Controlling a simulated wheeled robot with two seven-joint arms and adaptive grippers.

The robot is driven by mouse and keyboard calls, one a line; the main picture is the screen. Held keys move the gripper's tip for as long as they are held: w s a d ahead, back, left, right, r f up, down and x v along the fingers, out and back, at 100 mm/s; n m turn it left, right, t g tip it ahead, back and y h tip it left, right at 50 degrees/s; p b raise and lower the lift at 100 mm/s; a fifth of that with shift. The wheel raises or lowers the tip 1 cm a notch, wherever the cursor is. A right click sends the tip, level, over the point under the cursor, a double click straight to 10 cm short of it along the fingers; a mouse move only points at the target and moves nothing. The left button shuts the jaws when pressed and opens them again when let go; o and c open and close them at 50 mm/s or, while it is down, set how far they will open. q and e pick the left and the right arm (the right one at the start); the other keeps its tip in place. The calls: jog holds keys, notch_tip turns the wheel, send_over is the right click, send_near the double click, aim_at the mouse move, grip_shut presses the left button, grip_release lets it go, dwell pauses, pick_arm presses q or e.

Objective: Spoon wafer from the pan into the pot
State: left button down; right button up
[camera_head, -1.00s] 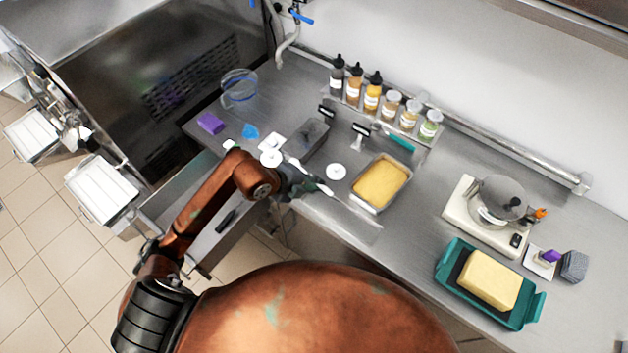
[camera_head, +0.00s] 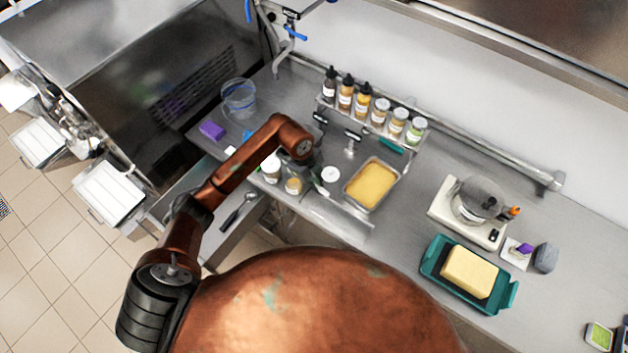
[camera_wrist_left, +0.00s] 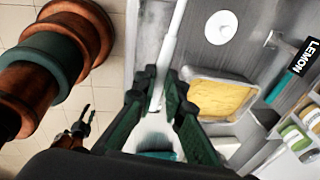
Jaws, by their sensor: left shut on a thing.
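The pan (camera_head: 349,198) is a shallow metal tray with a flat yellow filling (camera_head: 371,184), which I take for the wafer. It also shows right of my fingers in the left wrist view (camera_wrist_left: 190,76). The pot (camera_head: 474,214) is a round metal vessel on a white base at the right; its inside is hard to make out. My left gripper (camera_head: 316,178) is left of the pan and mostly hidden by my arm. In the left wrist view its green-black fingers (camera_wrist_left: 161,88) are shut on a long white handle (camera_wrist_left: 172,35). The handle's far end is out of view.
Several bottles and jars (camera_head: 380,112) stand on a rack behind the pan. A teal tray with a yellow block (camera_head: 470,270) lies front right. A clear tub (camera_head: 239,98) and purple block (camera_head: 211,130) stand at the left. An open drawer holds a dark spoon (camera_head: 238,212).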

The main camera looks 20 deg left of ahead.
pick_arm(q)
jog(key=shift+w+d+r+g+p, duration=0.15)
jog(key=shift+w+r+g+p, duration=0.15)
jog(key=shift+g+p, duration=0.1)
jog(key=shift+w+f+g+y, duration=0.1)
jog(key=shift+g+y, duration=0.2)
jog(key=shift+r+p, duration=0.25)
jog(key=shift+p, duration=0.05)
jog(key=shift+r, duration=0.3)
jog(key=shift+r+p, duration=0.6)
